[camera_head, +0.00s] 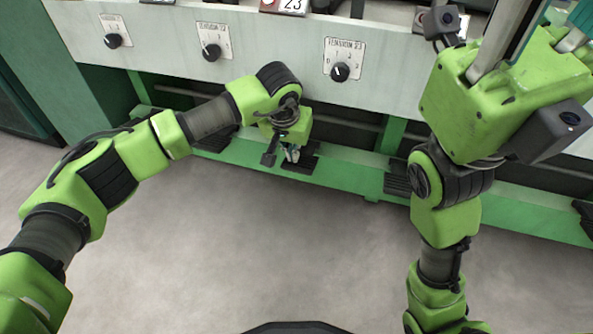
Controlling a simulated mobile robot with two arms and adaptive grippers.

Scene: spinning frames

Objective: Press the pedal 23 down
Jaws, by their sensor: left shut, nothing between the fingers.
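A white plate marked 23 (292,5) shows at the top edge, on the machine's front. Below it, a dark pedal (304,165) sits at the green lower rail. My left gripper (291,156) points down over this pedal with its fingers shut and empty. Its tips overlap the pedal in the picture; I cannot tell whether they touch it or whether it is pressed. My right gripper (507,45) is raised at the upper right, large and close to the camera. Its fingertips run out of the picture.
The pale machine panel has several black knobs, one of them (340,72) near the middle. Another dark pedal (397,178) lies to the right, partly behind my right arm, and one (213,141) to the left. The grey floor (250,250) in front is clear.

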